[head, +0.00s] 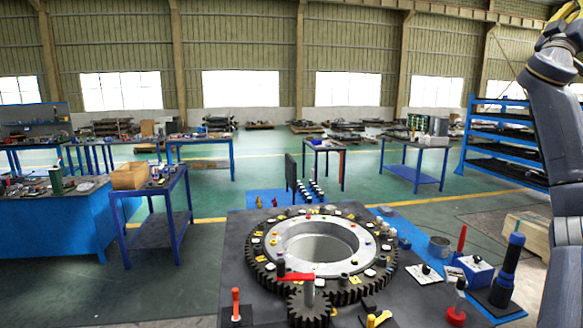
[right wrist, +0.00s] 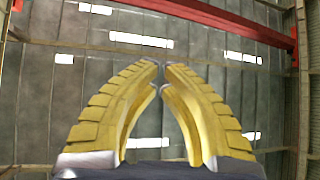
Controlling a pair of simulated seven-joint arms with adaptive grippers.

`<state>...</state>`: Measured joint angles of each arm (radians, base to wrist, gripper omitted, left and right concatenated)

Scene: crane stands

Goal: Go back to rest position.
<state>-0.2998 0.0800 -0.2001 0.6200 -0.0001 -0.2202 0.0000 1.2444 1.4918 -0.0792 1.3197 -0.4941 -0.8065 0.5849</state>
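My right arm stands raised along the right edge of the head view, with yellow parts at the top right corner. My right gripper (right wrist: 162,64) fills the middle of the right wrist view, pointing up at the roof. Its two yellow ribbed fingers lean together and their tips almost meet, with nothing visible between them. My left arm and left gripper are not in view. The work table (head: 237,270) is below, with a large dark ring gear (head: 378,284) around a pale metal ring, and a smaller gear (head: 309,312) in front of it.
A red-handled tool (head: 290,277) lies by the small gear. A blue-handled tool (head: 511,262), a blue box (head: 474,269) and a grey can (head: 438,247) stand at the right. A blue shelf rack (head: 500,137) is behind.

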